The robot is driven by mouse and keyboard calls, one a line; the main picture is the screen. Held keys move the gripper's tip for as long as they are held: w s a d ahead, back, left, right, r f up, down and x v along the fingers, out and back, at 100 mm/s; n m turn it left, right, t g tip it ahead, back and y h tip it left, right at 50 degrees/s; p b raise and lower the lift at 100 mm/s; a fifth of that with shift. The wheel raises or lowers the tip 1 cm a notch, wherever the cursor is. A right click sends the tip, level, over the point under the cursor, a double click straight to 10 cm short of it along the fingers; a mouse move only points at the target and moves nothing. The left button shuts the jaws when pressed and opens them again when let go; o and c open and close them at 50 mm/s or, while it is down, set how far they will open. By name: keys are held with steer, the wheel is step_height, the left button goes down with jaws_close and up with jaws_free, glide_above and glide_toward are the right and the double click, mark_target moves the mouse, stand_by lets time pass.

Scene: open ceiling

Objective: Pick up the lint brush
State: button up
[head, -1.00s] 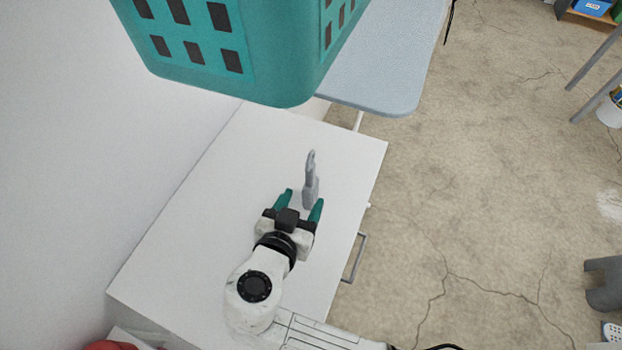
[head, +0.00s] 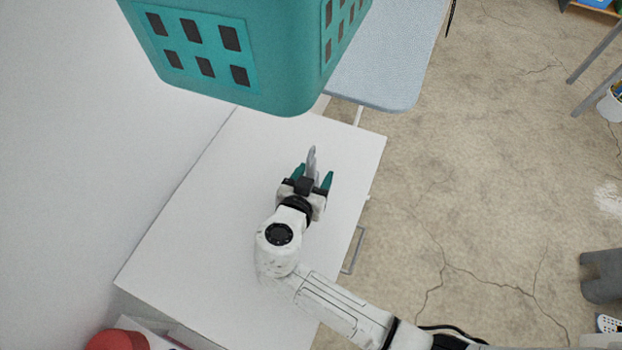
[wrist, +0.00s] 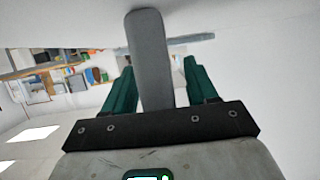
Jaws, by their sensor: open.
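The grey lint brush (head: 311,158) lies on the white cabinet top (head: 210,210) in the head view, its far end showing beyond my gripper. My gripper (head: 313,174) is open, with its green fingers one on each side of the brush. The wrist view also shows the brush (wrist: 150,58) running between the two open fingers (wrist: 163,75), with a gap on both sides. The near part of the brush is hidden by my gripper in the head view.
A white wall (head: 80,130) borders the left. A red round object (head: 117,340) is at the bottom left. The cabinet top is otherwise clear.

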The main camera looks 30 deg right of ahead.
steer(key=c, duration=1)
jaws_close()
steer(key=shift+r, duration=0.1)
